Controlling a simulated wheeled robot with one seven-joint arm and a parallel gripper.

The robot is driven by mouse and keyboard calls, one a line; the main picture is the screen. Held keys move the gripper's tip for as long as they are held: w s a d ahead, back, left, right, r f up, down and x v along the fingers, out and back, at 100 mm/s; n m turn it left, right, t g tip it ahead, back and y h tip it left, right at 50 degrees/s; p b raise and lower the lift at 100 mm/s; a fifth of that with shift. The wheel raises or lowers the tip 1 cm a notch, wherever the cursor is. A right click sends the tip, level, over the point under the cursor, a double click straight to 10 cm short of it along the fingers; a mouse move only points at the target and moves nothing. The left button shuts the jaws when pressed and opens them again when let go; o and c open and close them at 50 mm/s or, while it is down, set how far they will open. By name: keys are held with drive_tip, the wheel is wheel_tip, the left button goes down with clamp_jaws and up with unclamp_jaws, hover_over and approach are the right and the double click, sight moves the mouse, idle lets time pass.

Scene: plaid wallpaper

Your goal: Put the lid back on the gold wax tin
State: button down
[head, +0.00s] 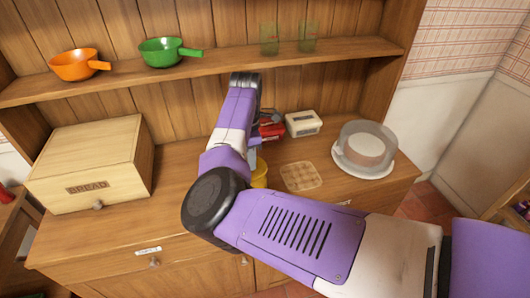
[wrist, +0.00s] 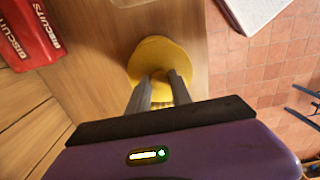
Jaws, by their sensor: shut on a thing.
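A round gold thing (wrist: 158,55) lies straight ahead of my gripper (wrist: 163,82) in the wrist view, over the wooden counter close to its edge. My gripper's two grey fingers are shut on a raised gold part of it, which looks like the lid. I cannot tell the lid and the tin apart here, or whether they touch. In the head view a gold piece (head: 260,172) shows just beside my arm, which hides my fingers and the rest of it.
A red biscuit tin (wrist: 28,30) stands nearby on the counter. A white box (head: 304,123), a checked square mat (head: 300,176) and a covered plate (head: 366,146) lie to the right. A bread box (head: 90,165) stands left. A shelf (head: 215,68) with pans and glasses is above.

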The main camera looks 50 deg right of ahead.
sight(252, 172)
drive_tip(key=shift+w+d+f, duration=0.15)
drive_tip(key=shift+d, duration=0.2)
drive_tip(key=shift+d+f+b, duration=0.1)
drive_tip(key=shift+f+b, duration=0.2)
drive_tip(key=shift+b, duration=0.05)
wheel_tip(252, 172, down, 4)
drive_tip(key=b, duration=0.4)
drive_tip(key=shift+b, duration=0.3)
drive_tip(key=shift+f, duration=0.9)
drive_tip(key=shift+r+p, duration=0.1)
drive_tip(key=shift+p, duration=0.8)
drive_tip(key=shift+f+p, duration=0.25)
drive_tip(key=shift+p, duration=0.75)
idle(1.3)
idle(0.4)
